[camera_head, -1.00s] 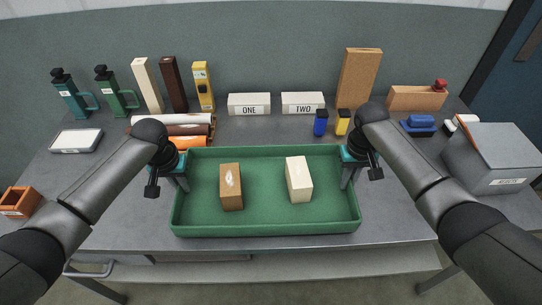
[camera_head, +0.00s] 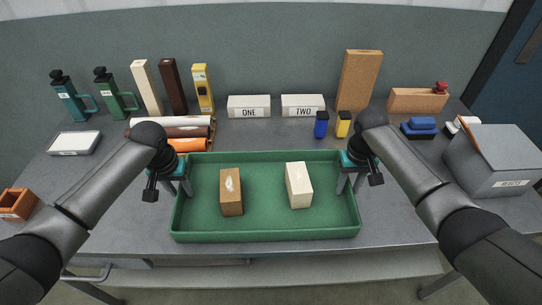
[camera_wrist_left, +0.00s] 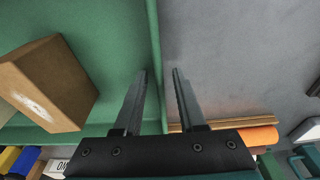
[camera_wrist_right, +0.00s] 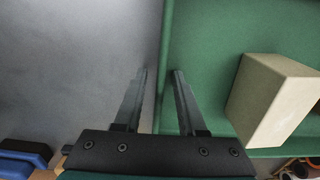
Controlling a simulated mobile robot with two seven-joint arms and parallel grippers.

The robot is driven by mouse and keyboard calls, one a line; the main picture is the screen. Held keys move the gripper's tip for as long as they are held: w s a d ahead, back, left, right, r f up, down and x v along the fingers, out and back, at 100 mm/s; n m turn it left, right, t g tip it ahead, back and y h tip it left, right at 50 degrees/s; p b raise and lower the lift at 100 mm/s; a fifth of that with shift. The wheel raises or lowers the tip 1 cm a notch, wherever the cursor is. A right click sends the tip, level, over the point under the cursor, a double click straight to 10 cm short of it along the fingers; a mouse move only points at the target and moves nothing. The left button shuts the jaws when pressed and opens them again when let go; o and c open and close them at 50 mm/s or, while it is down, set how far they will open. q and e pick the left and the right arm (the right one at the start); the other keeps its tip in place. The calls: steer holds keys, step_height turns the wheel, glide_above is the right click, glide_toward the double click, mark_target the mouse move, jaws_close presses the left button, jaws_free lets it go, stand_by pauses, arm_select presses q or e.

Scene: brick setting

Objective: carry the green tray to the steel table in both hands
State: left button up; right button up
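The green tray (camera_head: 265,232) rests on a grey table near its front edge. A brown block (camera_head: 231,192) and a cream block (camera_head: 299,186) stand inside it. My left gripper (camera_head: 186,186) is at the tray's left end; in the left wrist view its fingers (camera_wrist_left: 160,73) are apart, with the tray wall (camera_wrist_left: 154,40) between them. My right gripper (camera_head: 347,182) is at the right end; in the right wrist view its fingers (camera_wrist_right: 161,73) are apart, with the wall (camera_wrist_right: 166,35) between them. I cannot tell which table is the steel one.
Behind the tray stand blocks marked ONE (camera_head: 249,106) and TWO (camera_head: 302,105), a blue bottle (camera_head: 321,124) and a yellow bottle (camera_head: 343,124). Rolls (camera_head: 188,145) lie behind its left end. A grey box (camera_head: 492,165) stands at right. Bare tabletop lies left of the tray.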

arm_select(q)
steer(key=r, duration=0.3)
steer(key=s+r, duration=0.1)
steer(key=r, duration=0.6)
steer(key=shift+s+r, duration=0.15)
steer(key=shift+s, duration=0.1)
arm_select(e)
steer(key=shift+r, duration=0.1)
arm_select(q)
steer(key=shift+s+r, duration=0.1)
steer(key=shift+r, duration=0.3)
arm_select(e)
step_height(320, 180, up, 12)
